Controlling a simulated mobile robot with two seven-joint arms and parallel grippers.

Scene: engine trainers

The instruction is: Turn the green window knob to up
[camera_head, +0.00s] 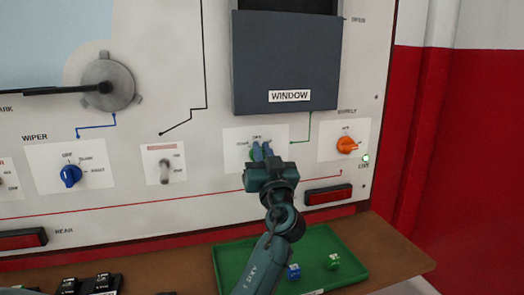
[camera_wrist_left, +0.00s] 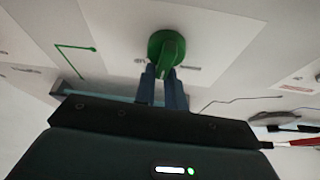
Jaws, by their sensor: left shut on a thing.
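The green window knob (camera_wrist_left: 166,48) is on a white label plate on the panel, seen in the left wrist view. My left gripper (camera_wrist_left: 163,82) is shut on the knob's raised grip, with one blue finger on each side. In the head view my left gripper (camera_head: 262,152) reaches the knob plate below the dark window box (camera_head: 285,60), and it hides most of the knob. A bit of the green knob (camera_head: 252,154) shows beside the fingers. The knob's pointing direction cannot be told clearly. My right gripper is not in view.
An orange knob (camera_head: 347,145) is right of the window knob. A toggle switch (camera_head: 165,172) and a blue wiper knob (camera_head: 70,175) are to the left. Below, a green tray (camera_head: 345,268) on the brown ledge holds small blue and green pieces.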

